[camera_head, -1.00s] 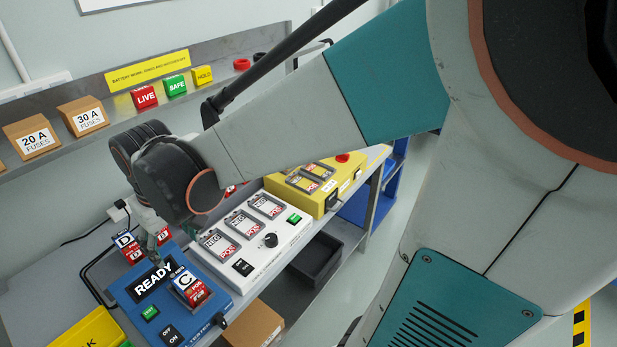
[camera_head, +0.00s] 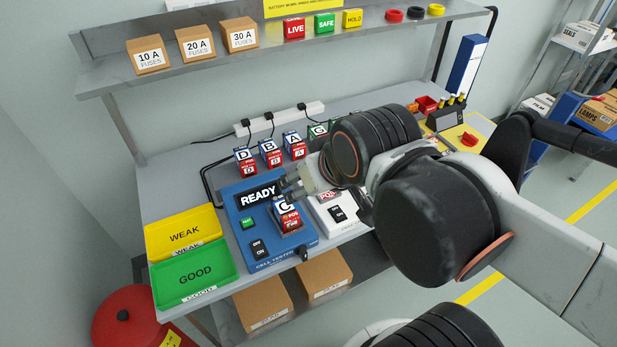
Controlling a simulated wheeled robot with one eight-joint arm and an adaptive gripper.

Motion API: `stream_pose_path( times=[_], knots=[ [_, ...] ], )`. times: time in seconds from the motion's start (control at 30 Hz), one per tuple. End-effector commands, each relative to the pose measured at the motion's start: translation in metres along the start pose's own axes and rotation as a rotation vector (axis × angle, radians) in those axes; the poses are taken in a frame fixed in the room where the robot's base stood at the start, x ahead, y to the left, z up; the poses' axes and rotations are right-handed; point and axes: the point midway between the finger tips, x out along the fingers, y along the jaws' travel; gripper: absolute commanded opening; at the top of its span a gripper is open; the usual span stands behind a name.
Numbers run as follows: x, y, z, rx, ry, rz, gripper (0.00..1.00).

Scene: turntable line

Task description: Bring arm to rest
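My gripper (camera_head: 285,187) is above the blue cell tester, pointing left. Its two small fingers look parted, with nothing seen between them. My arm (camera_head: 425,215) reaches in from the right, low over the bench, and hides part of it. A cell marked C (camera_head: 290,222) sits on the blue cell tester (camera_head: 236,207), just below my gripper and apart from it as far as I can see. The tester's display reads READY.
Cells D (camera_head: 245,162), B (camera_head: 270,153) and A (camera_head: 295,146) stand at the back near a power strip (camera_head: 280,118). A yellow WEAK tray (camera_head: 160,250) and a green GOOD tray (camera_head: 172,293) lie left. A shelf (camera_head: 130,78) with fuse boxes overhangs the back. A white unit (camera_head: 325,225) is partly hidden.

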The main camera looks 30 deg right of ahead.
Motion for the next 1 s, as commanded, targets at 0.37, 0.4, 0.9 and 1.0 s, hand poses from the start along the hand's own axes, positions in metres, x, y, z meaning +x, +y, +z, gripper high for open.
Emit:
stream_pose_path(
  times=[0.37,0.4,0.9,1.0],
  knots=[
    [0.0,0.0,0.0,0.0,-0.001,0.0,0.61],
    [0.0,0.0,0.0,0.0,-0.001,0.0,0.61],
    [0.015,0.0,0.011,0.0,-0.002,0.0,0.61],
    [0.015,0.0,0.011,0.0,-0.002,0.0,0.61]
  ],
)
